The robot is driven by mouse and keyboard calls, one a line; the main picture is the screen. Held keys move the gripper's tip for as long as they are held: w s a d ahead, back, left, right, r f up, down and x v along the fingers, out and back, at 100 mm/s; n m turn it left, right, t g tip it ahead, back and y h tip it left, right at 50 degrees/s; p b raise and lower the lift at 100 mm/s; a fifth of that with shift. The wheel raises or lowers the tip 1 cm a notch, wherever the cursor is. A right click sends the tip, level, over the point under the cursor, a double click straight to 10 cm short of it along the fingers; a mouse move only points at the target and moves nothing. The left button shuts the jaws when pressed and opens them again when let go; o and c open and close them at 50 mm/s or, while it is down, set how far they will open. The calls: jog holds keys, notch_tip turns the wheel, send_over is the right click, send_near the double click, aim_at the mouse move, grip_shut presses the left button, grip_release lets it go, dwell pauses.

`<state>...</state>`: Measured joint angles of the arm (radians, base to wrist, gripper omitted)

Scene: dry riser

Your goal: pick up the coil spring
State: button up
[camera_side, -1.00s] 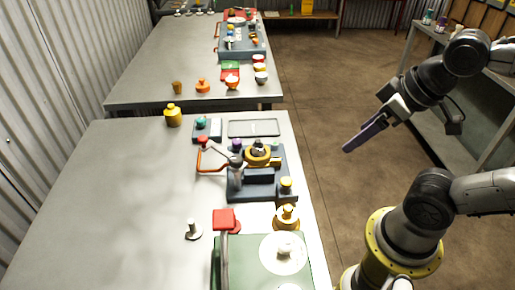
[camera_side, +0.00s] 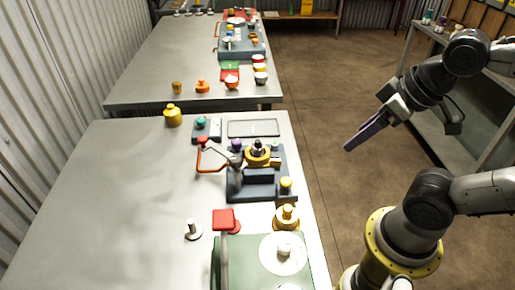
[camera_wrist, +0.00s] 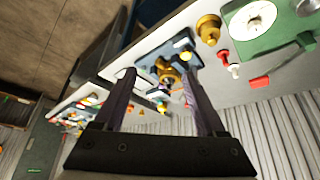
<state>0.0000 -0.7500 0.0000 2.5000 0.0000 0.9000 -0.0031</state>
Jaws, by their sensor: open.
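My gripper (camera_side: 349,147) hangs over the floor, to the right of the near bench and apart from everything on it. In the wrist view its two fingers (camera_wrist: 158,76) stand apart with nothing held between them. I cannot make out the coil spring for certain; things on the bench are too small. A blue-grey fixture (camera_side: 255,187) carries a yellow ring (camera_side: 250,160) with a dark piece (camera_side: 258,146) standing in it. The ring also shows between the fingers in the wrist view (camera_wrist: 170,72), some distance beyond them.
The near bench (camera_side: 110,200) is bare on its left. An orange-red clamp frame (camera_side: 207,168) adjoins the fixture. A black-rimmed tray (camera_side: 254,128), yellow bottle (camera_side: 173,116), red block (camera_side: 223,219) and green plate (camera_side: 235,262) stand around it. A second bench (camera_side: 150,70) lies behind.

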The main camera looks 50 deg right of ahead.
jog(key=w+r+n+g, duration=0.1)
jog(key=w+r+n, duration=0.5)
jog(key=n, duration=0.6)
jog(key=n+g, duration=0.4)
jog(key=n, duration=0.6)
send_over(258, 141)
notch_tip(258, 141, down, 2)
jog(key=shift+g, duration=0.3)
jog(key=f, duration=1)
jog(key=shift+w+f, duration=0.2)
jog(key=shift+w, duration=0.15)
jog(key=shift+s+f, duration=0.15)
jog(key=shift+f, duration=1.4)
jog(key=shift+s+f, duration=0.15)
jog(key=shift+f, duration=1.35)
grip_shut()
